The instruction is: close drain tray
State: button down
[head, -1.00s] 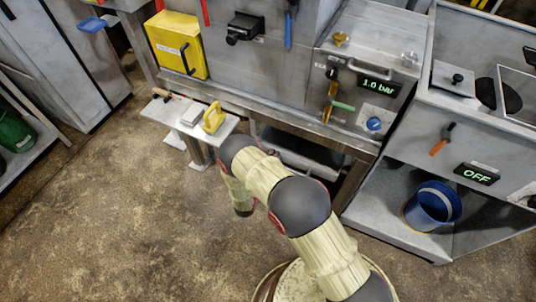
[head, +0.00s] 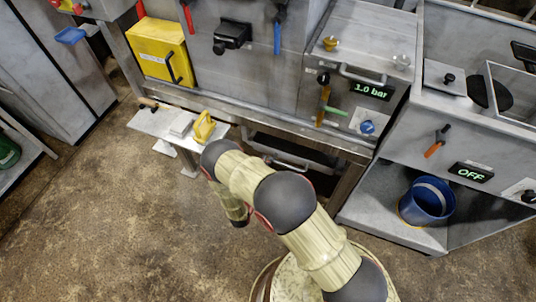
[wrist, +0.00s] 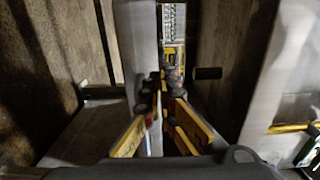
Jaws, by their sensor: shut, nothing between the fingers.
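The drain tray (head: 287,150) looks like the dark, shallow drawer low under the middle machine in the head view. A pale bar handle shows on its front. How far it stands out is hard to tell, as my arm crosses in front of part of the area. My gripper (wrist: 163,106) shows in the wrist view with yellow-sided fingers, shut and empty. In the head view the wrist end of my arm points down in front of the bench, left of the tray, and the fingertips cannot be made out.
A low bench (head: 150,123) with a yellow-handled tool (head: 204,127) stands left of the tray. A blue bucket (head: 427,201) sits on the lower shelf at right. A yellow box (head: 160,50) is on the machine front. The floor (head: 110,220) at left is clear.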

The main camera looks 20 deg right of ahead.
jog(key=p+v, duration=0.2)
jog(key=v, duration=0.7)
